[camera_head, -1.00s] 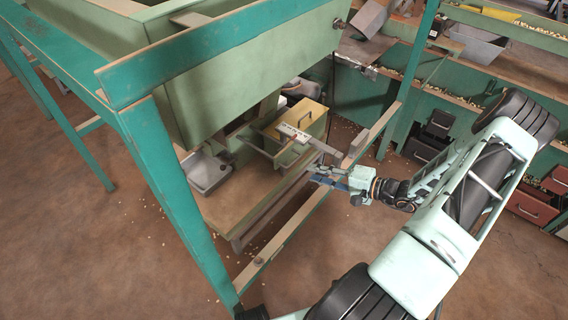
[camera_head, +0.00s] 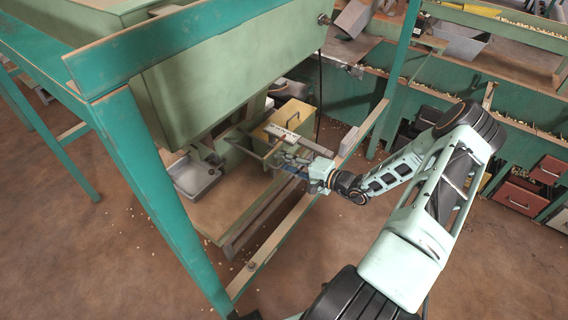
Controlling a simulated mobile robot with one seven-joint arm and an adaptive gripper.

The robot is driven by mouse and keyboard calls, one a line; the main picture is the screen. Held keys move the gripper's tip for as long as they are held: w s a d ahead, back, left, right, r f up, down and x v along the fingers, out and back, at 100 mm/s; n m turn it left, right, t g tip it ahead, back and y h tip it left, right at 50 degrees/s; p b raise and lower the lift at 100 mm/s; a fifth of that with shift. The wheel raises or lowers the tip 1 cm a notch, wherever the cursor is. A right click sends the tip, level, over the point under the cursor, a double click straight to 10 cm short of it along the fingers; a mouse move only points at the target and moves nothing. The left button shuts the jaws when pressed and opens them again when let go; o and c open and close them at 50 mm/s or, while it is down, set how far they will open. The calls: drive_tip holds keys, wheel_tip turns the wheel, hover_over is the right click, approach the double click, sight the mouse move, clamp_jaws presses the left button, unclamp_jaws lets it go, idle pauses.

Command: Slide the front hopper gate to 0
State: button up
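The front hopper (camera_head: 225,85) is a pale green bin hung in a teal frame. Under its mouth is the gate assembly, with a light scale strip (camera_head: 285,136) and a thin metal gate handle (camera_head: 245,150) sticking out toward the right. The strip's marks are too small to read, so the gate's setting cannot be told. My gripper (camera_head: 284,161) reaches in from the right, with its fingers at or very close to the outer end of the handle. Whether the fingers touch it or are closed on it cannot be made out.
A yellow-topped box with a dark handle (camera_head: 291,117) stands just behind the gate. A grey metal tray (camera_head: 196,180) sits under the hopper at left. Brown floor is open in front.

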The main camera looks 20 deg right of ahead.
drive_tip(key=shift+w+a, duration=0.1)
clamp_jaws()
idle(0.3)
drive_tip(key=r+b+x, duration=0.1)
drive_tip(key=x, duration=0.6)
drive_tip(key=shift+w+a+r, duration=0.3)
drive_tip(key=shift+w+r, duration=0.05)
drive_tip(key=shift+w, duration=0.15)
drive_tip(key=shift+c, duration=0.3)
unclamp_jaws()
drive_tip(key=shift+o, duration=0.3)
